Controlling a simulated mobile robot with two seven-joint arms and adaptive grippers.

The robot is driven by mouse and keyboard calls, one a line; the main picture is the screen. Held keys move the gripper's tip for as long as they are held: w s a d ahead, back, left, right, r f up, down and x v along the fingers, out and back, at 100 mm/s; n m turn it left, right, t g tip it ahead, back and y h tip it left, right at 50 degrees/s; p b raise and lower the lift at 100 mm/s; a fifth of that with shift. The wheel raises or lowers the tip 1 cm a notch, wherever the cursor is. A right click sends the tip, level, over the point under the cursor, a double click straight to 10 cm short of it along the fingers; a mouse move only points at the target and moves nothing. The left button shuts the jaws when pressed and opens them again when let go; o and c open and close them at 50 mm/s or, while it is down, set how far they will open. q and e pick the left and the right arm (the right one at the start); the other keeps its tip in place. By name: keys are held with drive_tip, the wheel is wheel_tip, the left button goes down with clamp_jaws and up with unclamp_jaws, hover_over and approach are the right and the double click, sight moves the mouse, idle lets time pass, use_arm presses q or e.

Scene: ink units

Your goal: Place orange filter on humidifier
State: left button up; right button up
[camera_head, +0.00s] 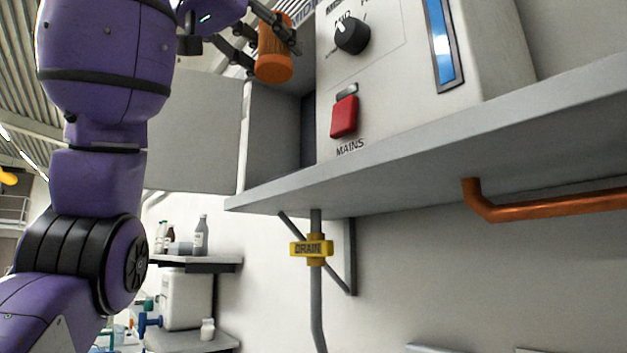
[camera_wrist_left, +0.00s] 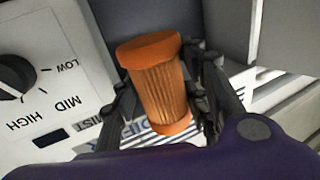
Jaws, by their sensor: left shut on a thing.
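The orange filter (camera_head: 273,52) is a ribbed cylinder with smooth end caps. My left gripper (camera_head: 272,38) is shut on it, at the top of the head view, left of the humidifier. In the left wrist view the filter (camera_wrist_left: 158,85) sits tilted between the fingers of the left gripper (camera_wrist_left: 160,95). The humidifier (camera_head: 400,115) is a pale box on a shelf, with a black dial (camera_head: 352,35), a red MAINS switch (camera_head: 344,117) and a blue gauge. A dark recess (camera_head: 275,125) opens at its left side. My right gripper is not in view.
The grey shelf (camera_head: 420,160) juts out under the humidifier. A grey panel (camera_head: 195,130) stands at its left. Below are a yellow DRAIN tag (camera_head: 311,249) on a pipe and a copper pipe (camera_head: 540,208). Bottles (camera_head: 201,236) stand on a lower shelf behind.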

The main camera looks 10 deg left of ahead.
use_arm(q)
drive_tip(key=w+f, duration=0.2)
drive_tip(key=w, duration=0.2)
drive_tip(key=w+f, duration=0.3)
drive_tip(key=w, duration=0.1)
drive_tip(key=w+f, duration=0.3)
drive_tip(key=w, duration=0.1)
drive_tip(key=shift+d, duration=0.15)
drive_tip(key=shift+w+f, duration=0.3)
drive_tip(key=shift+f, duration=0.15)
drive_tip(key=f, duration=0.3)
drive_tip(key=shift+w+d+f, duration=0.1)
drive_tip(key=shift+w, duration=0.3)
drive_tip(key=shift+f, duration=0.4)
